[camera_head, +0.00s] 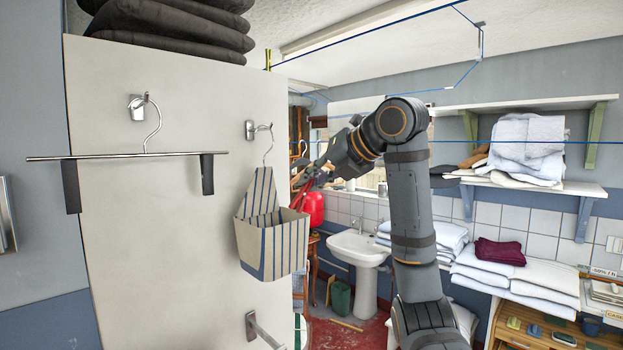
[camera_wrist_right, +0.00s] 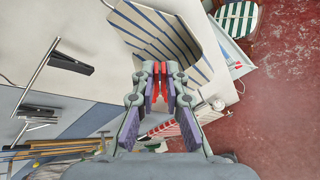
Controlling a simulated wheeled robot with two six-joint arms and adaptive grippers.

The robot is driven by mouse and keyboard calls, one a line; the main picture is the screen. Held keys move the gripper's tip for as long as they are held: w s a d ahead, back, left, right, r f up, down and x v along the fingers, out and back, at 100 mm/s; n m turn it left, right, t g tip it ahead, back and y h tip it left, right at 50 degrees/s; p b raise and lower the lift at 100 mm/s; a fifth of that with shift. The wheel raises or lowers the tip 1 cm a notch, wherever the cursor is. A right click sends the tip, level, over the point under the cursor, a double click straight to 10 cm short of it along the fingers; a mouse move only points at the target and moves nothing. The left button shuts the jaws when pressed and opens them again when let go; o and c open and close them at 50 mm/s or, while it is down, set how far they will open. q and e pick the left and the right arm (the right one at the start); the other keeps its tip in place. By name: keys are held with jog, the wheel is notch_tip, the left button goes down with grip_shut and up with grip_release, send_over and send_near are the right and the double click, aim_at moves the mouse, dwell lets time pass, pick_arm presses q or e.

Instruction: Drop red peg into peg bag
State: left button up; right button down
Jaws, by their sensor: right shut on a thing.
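A white fabric peg bag with dark stripes (camera_head: 272,247) hangs by a wire hanger from a hook on the white panel. Its open top faces up. My right gripper (camera_head: 306,182) comes in from the right, just right of and above the bag's opening. It is shut on the red peg (camera_wrist_right: 161,70), which shows between the fingertips in the right wrist view. In that view the striped bag (camera_wrist_right: 172,38) lies just beyond the fingertips. The peg is small and partly covered by the fingers. My left gripper is not in view.
A clip hanger (camera_head: 110,156) hangs on the white panel (camera_head: 190,90) to the left. A metal bar (camera_head: 262,330) sticks out below the bag. A sink (camera_head: 358,247) and shelves with folded linen (camera_head: 527,145) stand behind and to the right.

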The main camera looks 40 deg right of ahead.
jog(key=shift+w+a+f+p, duration=0.1)
jog(key=shift+w+a+p, duration=0.1)
jog(key=shift+w+p, duration=0.45)
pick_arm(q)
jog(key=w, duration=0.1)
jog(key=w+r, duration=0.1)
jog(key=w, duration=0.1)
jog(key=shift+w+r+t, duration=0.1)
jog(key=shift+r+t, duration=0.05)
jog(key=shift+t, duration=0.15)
pick_arm(e)
jog(key=w+r+x, duration=0.1)
jog(key=x, duration=0.7)
jog(key=shift+w+r, duration=0.15)
jog(key=shift+r, duration=0.15)
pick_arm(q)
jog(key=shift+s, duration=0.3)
pick_arm(e)
jog(key=c, duration=0.8)
grip_release()
